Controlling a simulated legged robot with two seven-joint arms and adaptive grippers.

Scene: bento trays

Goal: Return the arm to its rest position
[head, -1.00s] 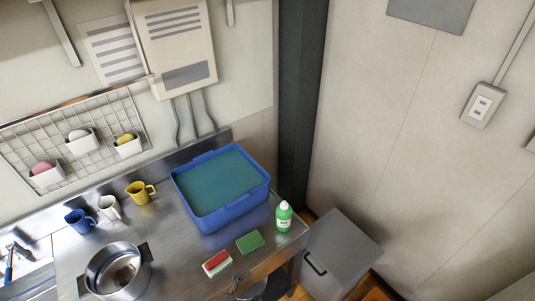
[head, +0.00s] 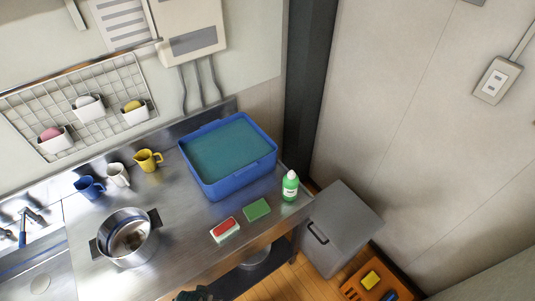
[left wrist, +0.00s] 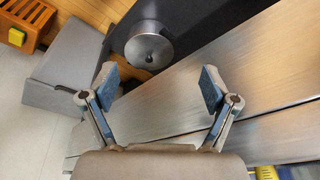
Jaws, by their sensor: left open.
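My left gripper (left wrist: 162,84) is open in the left wrist view, with nothing between its fingers. It is beside the steel counter's edge (left wrist: 180,90), and a lidded pot (left wrist: 149,45) shows beyond its fingertips on the lower level. In the head view only a small dark part, likely of this gripper, shows at the bottom edge, below the counter front. My right gripper is not in view.
A grey bin (head: 340,230) and an orange wooden crate (head: 352,291) are on the floor at right. The counter's front middle is clear.

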